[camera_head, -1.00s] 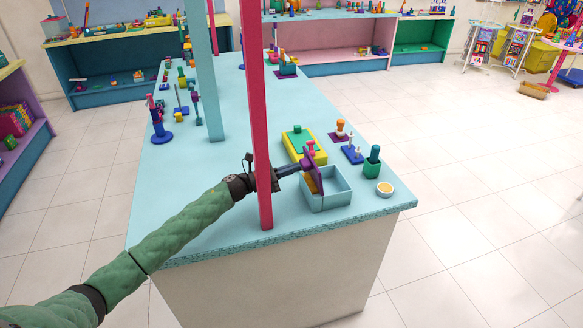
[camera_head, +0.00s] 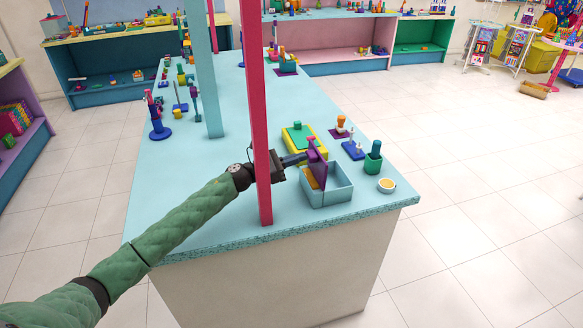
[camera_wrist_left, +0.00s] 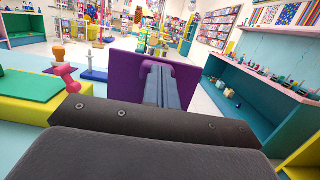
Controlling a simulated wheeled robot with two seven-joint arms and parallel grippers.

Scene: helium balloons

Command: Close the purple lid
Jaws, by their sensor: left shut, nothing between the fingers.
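The purple lid (camera_head: 317,165) stands tilted upright, open, at the left edge of a light blue box (camera_head: 335,190) near the table's front right corner. My left gripper (camera_head: 304,157) is shut and empty, its fingers reaching to the lid's upper part. In the left wrist view the fingers (camera_wrist_left: 161,80) lie in front of the purple lid (camera_wrist_left: 122,78); I cannot tell whether they touch it. Part of the box's inside is hidden behind the lid. My right gripper is in no view.
A pink post (camera_head: 262,120) rises in front of my left wrist, and a blue post (camera_head: 208,80) stands behind it. A yellow block with a green top (camera_head: 302,138), a green holder (camera_head: 373,160) and a small cup (camera_head: 386,185) surround the box. The table's front left is clear.

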